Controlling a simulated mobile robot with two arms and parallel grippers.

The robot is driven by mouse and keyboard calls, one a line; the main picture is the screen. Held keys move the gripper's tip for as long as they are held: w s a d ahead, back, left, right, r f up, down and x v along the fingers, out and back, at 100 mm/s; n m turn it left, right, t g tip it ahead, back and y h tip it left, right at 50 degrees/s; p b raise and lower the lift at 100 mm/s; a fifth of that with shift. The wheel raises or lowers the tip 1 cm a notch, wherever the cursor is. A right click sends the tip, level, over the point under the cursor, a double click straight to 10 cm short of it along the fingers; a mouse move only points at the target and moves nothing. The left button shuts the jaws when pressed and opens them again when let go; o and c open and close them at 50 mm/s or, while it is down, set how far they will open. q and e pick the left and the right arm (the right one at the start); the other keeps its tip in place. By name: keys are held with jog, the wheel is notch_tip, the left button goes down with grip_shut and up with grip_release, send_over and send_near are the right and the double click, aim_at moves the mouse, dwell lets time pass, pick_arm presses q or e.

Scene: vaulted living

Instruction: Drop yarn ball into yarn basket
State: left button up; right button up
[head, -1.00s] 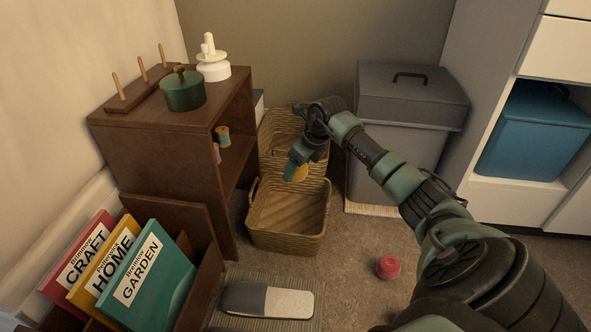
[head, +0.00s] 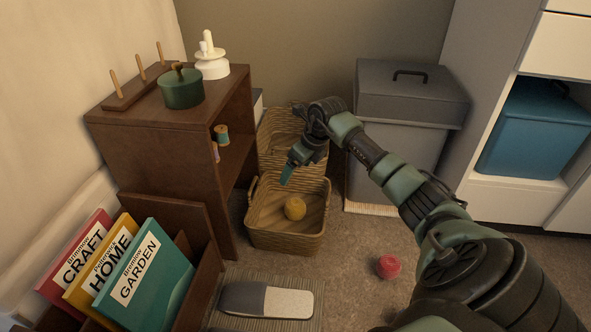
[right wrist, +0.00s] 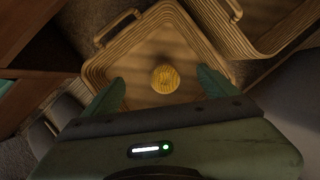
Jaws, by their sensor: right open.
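A yellow yarn ball (head: 295,208) lies inside the front wicker basket (head: 262,240), on its floor. The right wrist view shows the yarn ball (right wrist: 165,79) inside the basket (right wrist: 101,66), seen between the fingers and apart from them. My right gripper (head: 287,175) is open and empty above the basket's back left part, and its spread green fingers also show in the right wrist view (right wrist: 160,92). A red yarn ball (head: 388,267) lies on the carpet to the right of the basket. My left gripper is not in view.
A second wicker basket (head: 276,137) stands behind the front one. A brown shelf (head: 150,148) stands on the left and a grey lidded bin (head: 412,100) on the right. A grey slipper-like object (head: 266,300) lies on a mat in front.

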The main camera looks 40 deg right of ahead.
jog(key=p+v, duration=0.4)
jog(key=v, duration=0.3)
jog(key=shift+r, duration=0.15)
jog(key=shift+s, duration=0.1)
